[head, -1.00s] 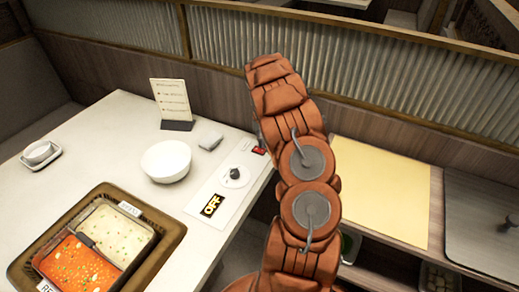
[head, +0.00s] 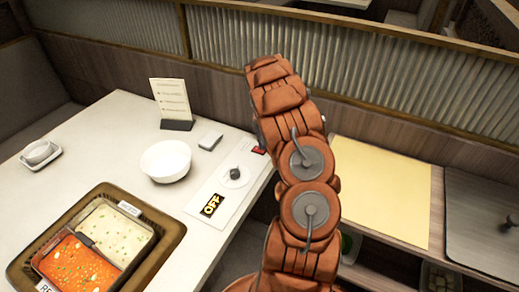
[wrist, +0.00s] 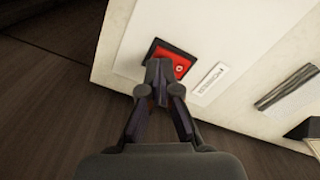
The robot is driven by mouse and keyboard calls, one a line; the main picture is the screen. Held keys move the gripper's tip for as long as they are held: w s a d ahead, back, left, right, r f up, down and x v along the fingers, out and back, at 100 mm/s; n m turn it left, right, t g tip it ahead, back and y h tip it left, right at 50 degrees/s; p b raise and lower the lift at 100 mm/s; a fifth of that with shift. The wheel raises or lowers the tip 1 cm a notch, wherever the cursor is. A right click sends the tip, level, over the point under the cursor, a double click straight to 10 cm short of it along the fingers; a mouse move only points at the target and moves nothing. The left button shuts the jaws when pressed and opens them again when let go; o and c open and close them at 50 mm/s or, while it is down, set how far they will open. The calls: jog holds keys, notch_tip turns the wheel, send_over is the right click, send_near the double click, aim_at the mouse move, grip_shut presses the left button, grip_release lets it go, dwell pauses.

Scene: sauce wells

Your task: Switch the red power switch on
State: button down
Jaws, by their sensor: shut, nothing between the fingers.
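The red power switch (wrist: 181,67) is a red rocker in a black frame, set in a white panel near the table's edge. In the head view it is a small red spot (head: 259,150) beside my arm. My gripper (wrist: 160,75) is shut and empty, its fingertips over the left part of the switch in the wrist view. They hide that part; I cannot tell whether they touch it.
A white bowl (head: 166,161), a small grey box (head: 210,141) and a menu stand (head: 171,102) are on the table. A two-part pot (head: 172,232) with red and white soup stands at the front. A yellow board (head: 380,190) lies right of my arm.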

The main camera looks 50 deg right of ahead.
jog(key=shift+f+b, duration=0.35)
jog(key=shift+f, duration=0.4)
dwell(0.5)
jog(key=shift+r, duration=3.5)
